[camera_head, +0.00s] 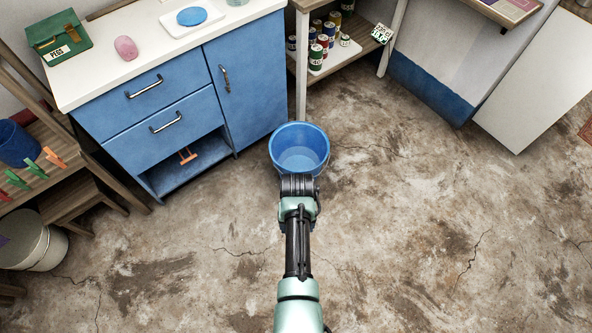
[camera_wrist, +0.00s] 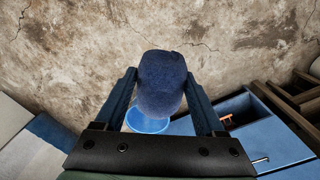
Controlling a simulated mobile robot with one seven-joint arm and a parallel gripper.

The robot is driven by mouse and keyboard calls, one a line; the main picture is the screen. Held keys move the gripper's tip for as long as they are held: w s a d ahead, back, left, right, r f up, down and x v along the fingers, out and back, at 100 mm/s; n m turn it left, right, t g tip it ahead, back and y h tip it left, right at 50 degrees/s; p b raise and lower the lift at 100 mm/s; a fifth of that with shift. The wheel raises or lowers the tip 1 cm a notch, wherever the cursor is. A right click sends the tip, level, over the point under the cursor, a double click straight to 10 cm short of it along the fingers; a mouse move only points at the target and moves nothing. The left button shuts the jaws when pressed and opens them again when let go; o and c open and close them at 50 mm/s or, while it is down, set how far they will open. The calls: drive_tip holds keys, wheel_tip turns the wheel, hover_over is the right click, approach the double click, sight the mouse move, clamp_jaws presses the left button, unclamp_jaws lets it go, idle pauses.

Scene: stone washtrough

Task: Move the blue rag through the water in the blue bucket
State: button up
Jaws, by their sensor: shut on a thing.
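The blue bucket (camera_head: 272,152) stands on the floor in front of the blue cabinet, with pale blue water visible inside. My gripper (camera_wrist: 160,82) is shut on the dark blue rag (camera_wrist: 162,88), which hangs bunched between the two fingers in the wrist view. Part of the bucket (camera_wrist: 147,124) shows behind the rag, between the fingers. In the head view my wrist is at the bucket's near rim and hides the rag. I cannot tell how high the rag is over the bucket or whether it touches the water.
The blue cabinet (camera_head: 165,105) stands left behind the bucket, with an open lower compartment. A shelf post (camera_head: 301,70) rises just behind the bucket. A wooden stool (camera_head: 80,200) and a metal pail (camera_head: 35,245) stand at the left. The floor to the right is clear.

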drive_tip(key=w+b, duration=0.1)
drive_tip(key=w+a+b, duration=0.1)
drive_tip(key=w+b, duration=0.1)
drive_tip(key=w+a+b, duration=0.1)
drive_tip(key=shift+w+f, duration=0.3)
drive_tip(key=shift+w+a+r+b, duration=0.2)
drive_tip(key=shift+w+r+b, duration=0.1)
drive_tip(key=shift+w+b, duration=0.15)
drive_tip(key=shift+s+r+p, duration=0.1)
drive_tip(key=shift+s+p, duration=0.1)
drive_tip(key=shift+p, duration=0.15)
drive_tip(key=s+p, duration=0.1)
drive_tip(key=s+d+p, duration=0.1)
drive_tip(key=s+p, duration=0.1)
drive_tip(key=s+d+p, duration=0.1)
drive_tip(key=p, duration=0.1)
drive_tip(key=shift+s+d+r, duration=0.1)
drive_tip(key=shift+s, duration=0.25)
drive_tip(key=shift+s+d+f, duration=0.15)
drive_tip(key=shift+s+f, duration=0.05)
drive_tip(key=shift+f, duration=0.05)
drive_tip(key=shift+w, duration=0.1)
